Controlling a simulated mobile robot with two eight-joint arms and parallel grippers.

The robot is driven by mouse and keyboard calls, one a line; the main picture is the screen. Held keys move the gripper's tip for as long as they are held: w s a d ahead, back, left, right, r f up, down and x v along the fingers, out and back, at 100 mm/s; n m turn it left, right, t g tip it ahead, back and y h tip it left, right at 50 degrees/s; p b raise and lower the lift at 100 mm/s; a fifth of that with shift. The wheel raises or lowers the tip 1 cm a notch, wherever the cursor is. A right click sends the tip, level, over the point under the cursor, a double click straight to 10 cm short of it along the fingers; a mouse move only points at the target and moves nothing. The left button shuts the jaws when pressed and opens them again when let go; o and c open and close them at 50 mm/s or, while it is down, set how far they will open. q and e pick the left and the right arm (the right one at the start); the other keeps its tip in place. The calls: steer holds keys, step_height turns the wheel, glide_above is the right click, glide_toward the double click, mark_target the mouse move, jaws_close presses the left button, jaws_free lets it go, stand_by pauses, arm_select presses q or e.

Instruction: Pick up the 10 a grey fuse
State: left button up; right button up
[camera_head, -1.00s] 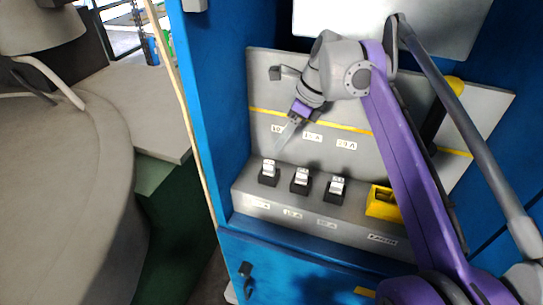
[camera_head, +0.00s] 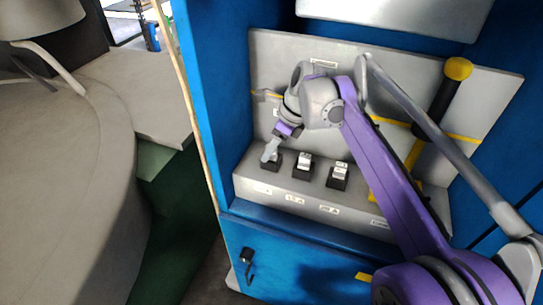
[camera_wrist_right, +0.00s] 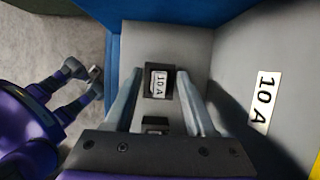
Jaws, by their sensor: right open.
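The 10 A fuse (camera_wrist_right: 159,83) shows in the right wrist view as a small block with a white "10 A" label, seated in a dark holder on the grey ledge. In the head view the leftmost holder (camera_head: 277,163) is partly hidden by my right gripper (camera_head: 266,156), which points down at it. In the wrist view the open fingers of my right gripper (camera_wrist_right: 154,108) stand on either side of the fuse, with gaps showing. My left arm's end (camera_wrist_right: 85,82) shows at the wrist view's left; its jaw state is unclear.
Two more fuses, the middle one (camera_head: 304,161) and the right one (camera_head: 338,175), stand on the ledge (camera_head: 255,187). A yellow-and-black lever (camera_head: 440,105) rises at the right. Blue cabinet walls (camera_head: 208,100) enclose the ledge.

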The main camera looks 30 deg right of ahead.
steer(key=shift+c, duration=0.3)
jaws_close()
